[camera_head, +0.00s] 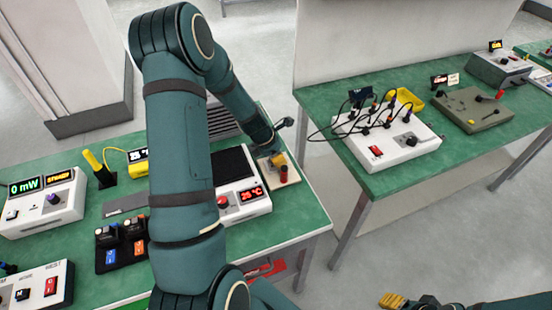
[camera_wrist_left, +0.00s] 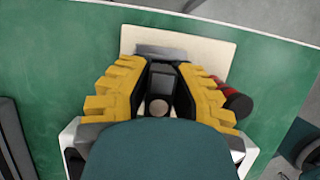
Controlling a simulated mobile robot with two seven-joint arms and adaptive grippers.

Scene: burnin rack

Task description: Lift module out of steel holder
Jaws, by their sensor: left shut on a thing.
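My left gripper (camera_head: 278,160) reaches down over a cream board (camera_head: 291,180) at the right end of the near bench. In the left wrist view, its yellow stepped fingers (camera_wrist_left: 162,70) are shut on a dark module (camera_wrist_left: 160,80) from both sides. A grey metal edge, apparently the steel holder (camera_wrist_left: 168,51), shows just beyond the fingertips on the cream board. Whether the module is still seated in it cannot be told. My right gripper (camera_head: 393,300) shows only partly at the bottom edge of the head view, away from the benches.
A red and black knob (camera_wrist_left: 236,101) stands close to the right finger. A white temperature unit (camera_head: 256,204) reading 25 °C is left of the board. A dark module tray (camera_head: 121,255) lies further left. A second bench (camera_head: 375,186) with wired instruments stands right, across a gap.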

